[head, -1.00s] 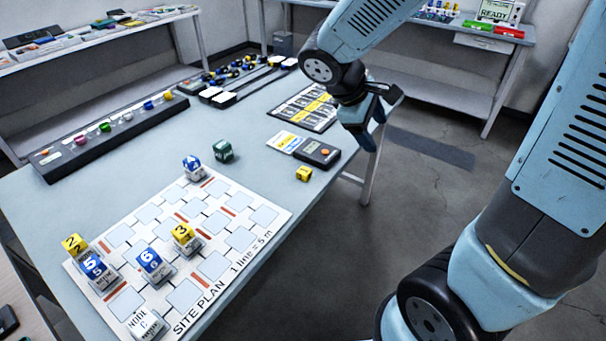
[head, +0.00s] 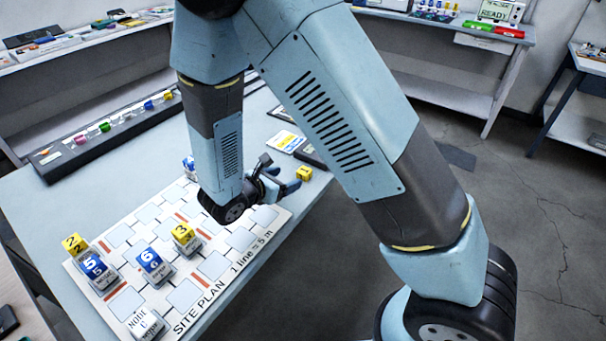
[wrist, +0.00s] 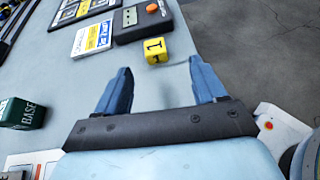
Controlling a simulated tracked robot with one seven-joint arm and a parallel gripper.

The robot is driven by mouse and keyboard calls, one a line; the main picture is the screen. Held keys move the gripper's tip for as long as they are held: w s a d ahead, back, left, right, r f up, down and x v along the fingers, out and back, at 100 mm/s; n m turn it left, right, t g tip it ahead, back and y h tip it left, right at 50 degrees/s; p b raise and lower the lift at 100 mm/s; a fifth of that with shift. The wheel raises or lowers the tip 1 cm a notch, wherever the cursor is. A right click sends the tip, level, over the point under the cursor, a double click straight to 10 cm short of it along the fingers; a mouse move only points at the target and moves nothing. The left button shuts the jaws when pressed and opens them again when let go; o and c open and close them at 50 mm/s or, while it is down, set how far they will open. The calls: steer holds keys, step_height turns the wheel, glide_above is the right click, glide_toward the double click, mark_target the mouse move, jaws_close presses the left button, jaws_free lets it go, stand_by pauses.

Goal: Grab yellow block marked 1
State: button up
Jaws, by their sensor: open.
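The yellow block marked 1 (wrist: 156,50) sits on the table just beyond my fingertips in the wrist view, a little left of the middle between them. In the head view the yellow block (head: 304,173) is at the table's right edge, close to my gripper's tips. My gripper (wrist: 160,80) is open and empty, its two blue fingers pointing toward the block. In the head view my gripper (head: 284,183) is low over the table, partly hidden behind my forearm.
A dark meter with an orange button (wrist: 143,18) lies right behind the block, with a card (wrist: 93,37) beside it. A green block (wrist: 22,113) is at the left. The site plan (head: 212,265) carries blue and yellow blocks. The floor drops off right of the block.

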mark_target(304, 170)
steer(key=shift+a+f+n, duration=0.4)
steer(key=shift+a+f, duration=0.1)
steer(key=shift+f, duration=0.15)
steer(key=x, duration=0.8)
steer(key=shift+w, duration=0.2)
steer(key=shift+r+x, duration=0.15)
steer(key=shift+x, duration=1.15)
steer(key=shift+r+x, duration=0.15)
steer(key=shift+x, duration=1.15)
steer(key=shift+w, duration=0.2)
steer(key=c, duration=1)
